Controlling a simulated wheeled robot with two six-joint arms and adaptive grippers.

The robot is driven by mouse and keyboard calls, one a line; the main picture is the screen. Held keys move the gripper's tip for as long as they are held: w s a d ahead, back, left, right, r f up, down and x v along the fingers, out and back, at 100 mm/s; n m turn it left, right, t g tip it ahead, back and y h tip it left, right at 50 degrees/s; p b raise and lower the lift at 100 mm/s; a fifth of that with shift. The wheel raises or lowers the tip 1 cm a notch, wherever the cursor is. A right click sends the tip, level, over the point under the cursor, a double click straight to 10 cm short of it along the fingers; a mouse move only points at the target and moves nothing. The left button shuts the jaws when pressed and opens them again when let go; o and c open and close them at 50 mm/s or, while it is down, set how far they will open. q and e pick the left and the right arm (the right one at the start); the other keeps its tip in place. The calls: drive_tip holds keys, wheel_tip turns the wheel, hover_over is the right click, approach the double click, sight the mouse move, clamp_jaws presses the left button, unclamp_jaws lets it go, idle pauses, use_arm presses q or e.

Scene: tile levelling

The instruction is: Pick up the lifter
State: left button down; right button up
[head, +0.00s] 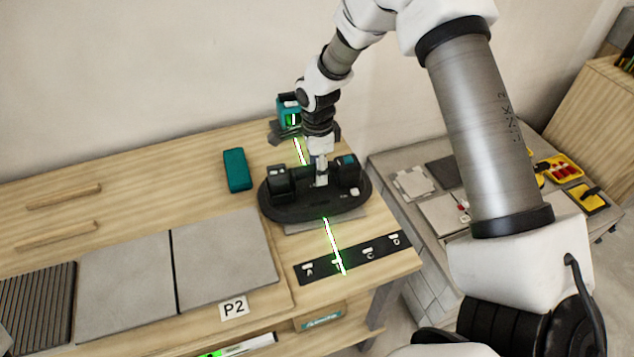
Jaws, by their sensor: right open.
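The lifter (300,208) is a black oval plate with two dark upright blocks on top. It sits on a grey tile (348,222) at the right part of the wooden bench. My right gripper (321,178) comes down from above, between the two blocks, over the middle of the lifter. Its jaws are open. The fingers overlap the lifter's handle area, and I cannot tell whether they touch it. My left gripper is not in view.
A teal laser unit (288,108) stands behind the lifter and casts a green line. A teal block (237,170) lies to the left. Two large grey tiles (222,255) lie front left. A black marked strip (352,257) lies in front. A side table (408,160) stands right.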

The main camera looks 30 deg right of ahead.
drive_tip(key=shift+f, duration=0.2)
drive_tip(key=shift+s+r, duration=0.15)
drive_tip(key=shift+s, duration=0.05)
drive_tip(key=shift+w+f, duration=0.1)
drive_tip(key=shift+f, duration=0.15)
clamp_jaws()
